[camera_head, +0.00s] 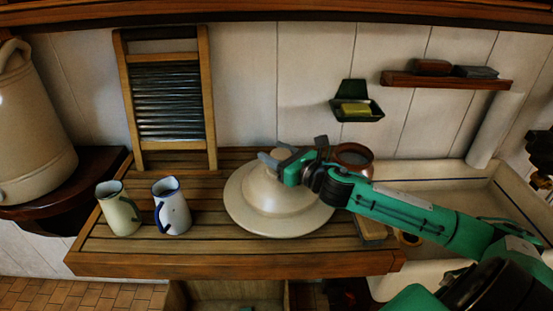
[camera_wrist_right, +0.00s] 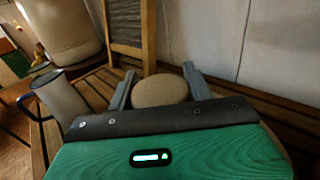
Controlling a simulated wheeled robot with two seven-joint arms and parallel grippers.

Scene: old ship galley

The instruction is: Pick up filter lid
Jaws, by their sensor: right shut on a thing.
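The filter lid (camera_head: 265,212) is a wide cream disc with a raised dome and a round knob. It sits on the slatted wooden counter in the head view, and I cannot tell if it is slightly raised. My right gripper (camera_head: 278,156) is shut on the lid's knob, reaching in from the right. In the right wrist view the knob (camera_wrist_right: 160,90) sits between the two grey fingers of the right gripper (camera_wrist_right: 158,88). Most of the lid is hidden there behind my green gripper body. My left gripper is not in view.
Two enamel jugs, one greenish (camera_head: 118,209) and one white with blue trim (camera_head: 172,207), stand left of the lid. A washboard (camera_head: 205,105) leans on the wall behind. A brown jar (camera_head: 353,157) stands behind my right arm. A sink (camera_head: 455,180) lies right; a large cream crock (camera_head: 30,120) stands left.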

